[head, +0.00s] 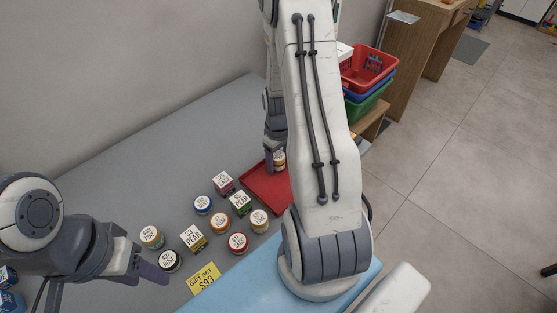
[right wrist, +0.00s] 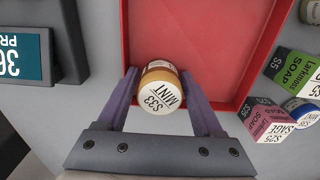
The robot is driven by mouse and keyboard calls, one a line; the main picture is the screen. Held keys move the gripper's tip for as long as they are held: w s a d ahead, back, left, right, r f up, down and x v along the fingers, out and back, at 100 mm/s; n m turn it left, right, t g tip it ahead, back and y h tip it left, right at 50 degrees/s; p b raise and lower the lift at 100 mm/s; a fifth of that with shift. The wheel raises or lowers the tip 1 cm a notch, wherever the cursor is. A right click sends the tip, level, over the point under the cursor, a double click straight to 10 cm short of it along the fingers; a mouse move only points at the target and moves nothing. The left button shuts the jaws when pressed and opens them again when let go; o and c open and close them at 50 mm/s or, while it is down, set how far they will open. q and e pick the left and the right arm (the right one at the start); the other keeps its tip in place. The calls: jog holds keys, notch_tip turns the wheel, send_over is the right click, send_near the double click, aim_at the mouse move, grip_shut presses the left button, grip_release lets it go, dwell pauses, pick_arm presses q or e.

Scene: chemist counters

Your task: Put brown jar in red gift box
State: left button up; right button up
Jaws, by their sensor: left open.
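The brown jar (right wrist: 160,85) has an amber body and a white lid reading "S33 MINT". In the right wrist view it sits between the two purple fingers of my right gripper (right wrist: 161,80), which look shut on its sides. Beneath and beyond it is the red gift box (right wrist: 225,35), a shallow open tray. In the head view the jar (head: 279,159) shows at the box's (head: 262,190) far side, partly hidden by my right arm. I cannot tell whether the jar touches the box floor. My left gripper (head: 150,265) is open and empty at the lower left.
Several labelled jars and cubes, such as a pink cube (head: 223,182) and a red jar (head: 238,243), stand on the grey counter left of the box. A yellow "gift set" card (head: 204,279) lies in front. Stacked baskets (head: 366,70) stand beyond my right arm.

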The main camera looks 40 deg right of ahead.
aim_at(278, 156)
notch_tip(278, 156, up, 12)
jog(key=shift+r, duration=0.2)
jog(key=s+a+r+n, duration=0.1)
jog(key=a+r, duration=0.2)
jog(key=a, duration=0.6)
jog(key=s+a+r+n, duration=0.1)
jog(key=a+r+n, duration=0.1)
jog(key=a, duration=0.7)
jog(key=s+a+r+n+y, duration=0.1)
jog(key=s+a+r+n, duration=0.1)
jog(key=s+a, duration=1)
jog(key=shift+s+a+r+n, duration=0.4)
jog(key=shift+s+n, duration=0.2)
jog(key=shift+s, duration=0.55)
